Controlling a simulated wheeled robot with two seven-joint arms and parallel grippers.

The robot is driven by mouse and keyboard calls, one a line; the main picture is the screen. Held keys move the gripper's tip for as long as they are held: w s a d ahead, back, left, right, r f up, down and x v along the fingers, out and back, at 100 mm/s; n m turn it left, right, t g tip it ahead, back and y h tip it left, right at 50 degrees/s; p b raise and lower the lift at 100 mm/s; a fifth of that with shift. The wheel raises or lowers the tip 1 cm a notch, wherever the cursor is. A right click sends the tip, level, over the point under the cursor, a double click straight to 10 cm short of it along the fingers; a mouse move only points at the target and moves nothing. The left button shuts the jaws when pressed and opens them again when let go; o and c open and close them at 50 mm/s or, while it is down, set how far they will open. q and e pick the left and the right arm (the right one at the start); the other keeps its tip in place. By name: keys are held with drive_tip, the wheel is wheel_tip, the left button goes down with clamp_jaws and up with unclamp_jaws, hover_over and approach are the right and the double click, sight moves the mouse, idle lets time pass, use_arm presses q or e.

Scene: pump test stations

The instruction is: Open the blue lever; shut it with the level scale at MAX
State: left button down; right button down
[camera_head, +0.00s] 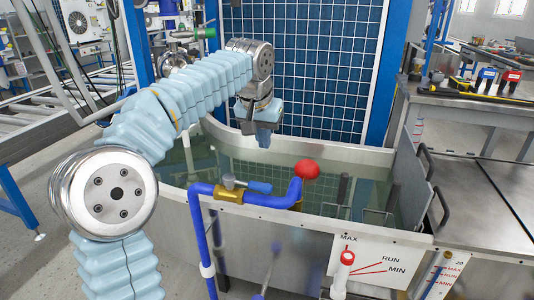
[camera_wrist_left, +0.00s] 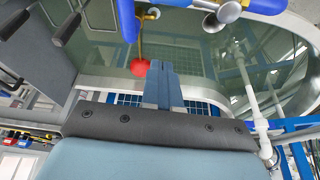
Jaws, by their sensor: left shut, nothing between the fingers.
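The blue lever (camera_head: 260,187) sits on a brass valve (camera_head: 230,195) in the blue pipe at the tank's front edge. Its handle lies roughly along the pipe, pointing right; part of it shows at the top of the left wrist view (camera_wrist_left: 177,3). The level scale (camera_head: 370,272), a white plate marked MAX, RUN and MIN, is on the tank front. A red-topped white piece (camera_head: 347,258) stands just below MAX; its exact reading is unclear. My left gripper (camera_head: 263,139) is shut and empty over the tank, behind and above the lever, apart from it. My right gripper is not in view.
A red ball (camera_head: 307,169) stands at the pipe's bent end, right of the lever; it also shows in the left wrist view (camera_wrist_left: 140,67). The water tank has a metal rim (camera_head: 380,232). A steel bench (camera_head: 490,205) is at the right. A blue-framed grid panel (camera_head: 300,70) stands behind.

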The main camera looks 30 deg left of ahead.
sight(247, 187)
use_arm(q)
drive_tip(key=f, duration=0.3)
drive_tip(key=f+b, duration=0.1)
drive_tip(key=f, duration=0.2)
drive_tip(key=s+f, duration=0.1)
drive_tip(key=f, duration=0.2)
drive_tip(key=shift+a+f+b, duration=0.1)
drive_tip(key=shift+f+b, duration=0.1)
drive_tip(key=shift+b, duration=0.1)
drive_tip(key=shift+s, duration=0.15)
